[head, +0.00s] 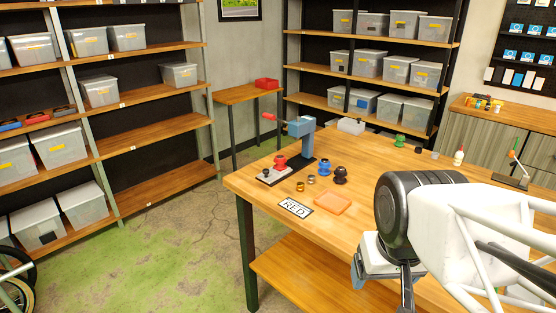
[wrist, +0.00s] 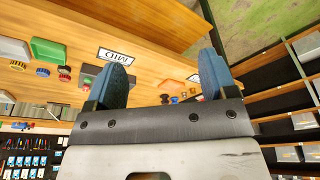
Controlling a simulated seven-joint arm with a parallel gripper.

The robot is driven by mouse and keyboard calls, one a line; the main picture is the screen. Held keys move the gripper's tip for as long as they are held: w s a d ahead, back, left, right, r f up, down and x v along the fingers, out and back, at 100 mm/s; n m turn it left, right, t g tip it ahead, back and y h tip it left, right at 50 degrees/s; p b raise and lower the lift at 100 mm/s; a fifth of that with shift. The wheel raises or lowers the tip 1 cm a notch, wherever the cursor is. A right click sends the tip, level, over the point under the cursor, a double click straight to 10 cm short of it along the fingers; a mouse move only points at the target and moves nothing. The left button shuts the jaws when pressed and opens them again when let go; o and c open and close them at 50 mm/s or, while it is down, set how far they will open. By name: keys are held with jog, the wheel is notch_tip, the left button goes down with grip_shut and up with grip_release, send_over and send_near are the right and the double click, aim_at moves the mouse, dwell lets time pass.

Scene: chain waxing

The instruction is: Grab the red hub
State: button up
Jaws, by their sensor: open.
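A card reading RED (head: 296,208) lies near the table's front edge. My gripper (wrist: 166,72) is open and empty, its two blue fingers wide apart in the wrist view. In the head view only a bit of blue finger (head: 357,272) shows below my arm, to the right of and nearer than the red hub, clear of it. I cannot pick out the red hub for certain in the wrist view.
A blue hub (head: 325,167), a black hub (head: 340,175) and small brass rings (head: 311,179) stand right of the red hub. An orange tray (head: 333,201) lies in front. The blue press (head: 301,128) rises behind. A green hub (head: 400,141) stands farther back.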

jog(key=w+a+r+m+y, duration=0.1)
jog(key=w+a+m+y, duration=0.15)
jog(key=w, duration=0.55)
jog(key=w+a+r+m+y, duration=0.1)
jog(key=w+a+m+y, duration=0.2)
jog(key=w, duration=0.6)
jog(key=m+t+y, duration=0.2)
jog(key=m+y, duration=0.3)
jog(key=m, duration=0.7)
send_near(285, 161)
jog(key=s+a+r, duration=0.2)
jog(key=s+r, duration=0.1)
jog(key=s, duration=0.4)
jog(key=s+a+r, duration=0.2)
jog(key=s+a, duration=0.1)
jog(key=s, duration=0.3)
jog(key=w+f+m, duration=0.2)
jog(key=w, duration=0.2)
jog(key=w+d+f+m+t+y, duration=0.1)
jog(key=w+f+m, duration=0.1)
jog(key=w, duration=0.3)
jog(key=w+f+m+t, duration=0.1)
jog(key=w+f+m, duration=0.1)
jog(key=w+f, duration=0.2)
jog(key=shift+w+d+f, duration=0.1)
jog(key=shift+w+d, duration=0.15)
jog(key=shift+w, duration=0.25)
jog(key=shift+a, duration=0.1)
jog(key=shift+x, duration=1.2)
jog(key=shift+w+a, duration=0.1)
